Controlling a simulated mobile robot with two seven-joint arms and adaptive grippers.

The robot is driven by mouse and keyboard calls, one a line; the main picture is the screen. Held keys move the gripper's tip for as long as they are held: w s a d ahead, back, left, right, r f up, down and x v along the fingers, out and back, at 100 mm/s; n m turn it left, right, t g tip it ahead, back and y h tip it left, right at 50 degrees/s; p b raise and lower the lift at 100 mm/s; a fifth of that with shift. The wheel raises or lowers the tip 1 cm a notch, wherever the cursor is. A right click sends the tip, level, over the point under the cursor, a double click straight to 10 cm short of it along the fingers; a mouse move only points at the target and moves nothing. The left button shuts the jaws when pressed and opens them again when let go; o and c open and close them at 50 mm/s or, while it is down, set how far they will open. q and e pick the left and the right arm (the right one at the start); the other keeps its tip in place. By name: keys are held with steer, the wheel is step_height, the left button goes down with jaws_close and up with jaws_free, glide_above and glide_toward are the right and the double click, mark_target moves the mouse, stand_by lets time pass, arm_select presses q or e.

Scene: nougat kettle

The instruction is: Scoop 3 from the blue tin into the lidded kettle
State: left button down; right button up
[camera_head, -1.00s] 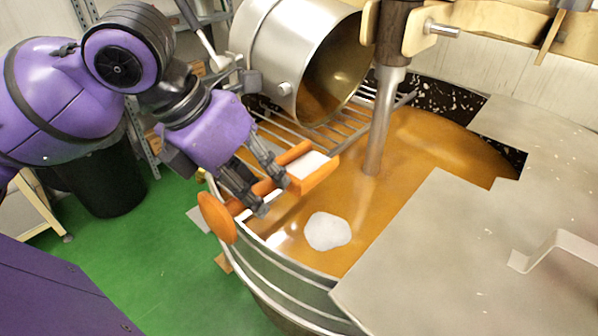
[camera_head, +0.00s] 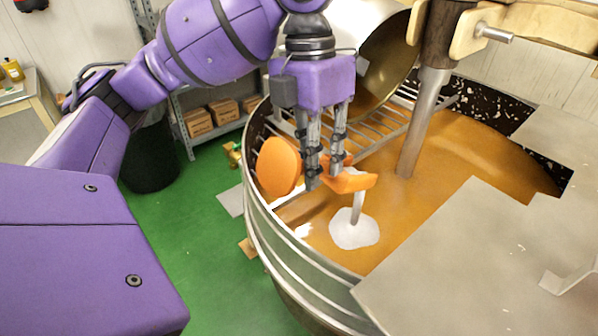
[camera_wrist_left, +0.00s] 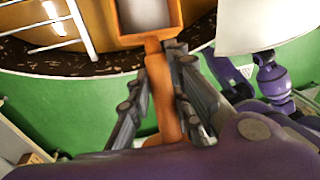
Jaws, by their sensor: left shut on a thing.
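My left gripper (camera_head: 324,174) is shut on the handle of an orange scoop (camera_head: 352,183) over the open part of the kettle (camera_head: 262,222). The scoop is tipped, and a white stream (camera_head: 357,208) runs from it onto a white patch (camera_head: 353,232) on the amber mass (camera_head: 460,140). In the left wrist view the scoop handle (camera_wrist_left: 163,95) lies between the fingers, and the scoop's bowl looks grey inside. Metal lid panels (camera_head: 450,255) cover the kettle's right side. The blue tin and my right gripper are not in view.
A thick stirrer shaft (camera_head: 415,125) stands in the amber mass right of the scoop. A wire grate (camera_head: 378,128) and a tilted metal drum (camera_head: 380,75) are behind the gripper. Boxes on a shelf (camera_head: 198,122) and a dark bin (camera_head: 150,158) stand beyond the green floor.

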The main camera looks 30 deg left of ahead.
mark_target(329, 179)
arm_select(q)
steer(key=w+r+g+p, duration=0.1)
steer(key=w+d+r+g+y, duration=0.1)
steer(key=w, duration=0.1)
steer(key=shift+d+r+p, duration=0.15)
steer(key=shift+r+p, duration=0.2)
steer(key=shift+r, duration=0.05)
steer(key=shift+w+d+r+g, duration=0.1)
steer(key=shift+w+g, duration=0.1)
steer(key=shift+g, duration=0.3)
steer(key=w+r+g, duration=0.1)
steer(key=w+d+r+g+y, duration=0.1)
steer(key=w, duration=0.1)
steer(key=w+r+g+b, duration=0.1)
steer(key=g, duration=0.1)
steer(key=shift+w+d+n+y, duration=0.3)
steer(key=shift+d+n, duration=0.05)
steer(key=shift+n, duration=0.05)
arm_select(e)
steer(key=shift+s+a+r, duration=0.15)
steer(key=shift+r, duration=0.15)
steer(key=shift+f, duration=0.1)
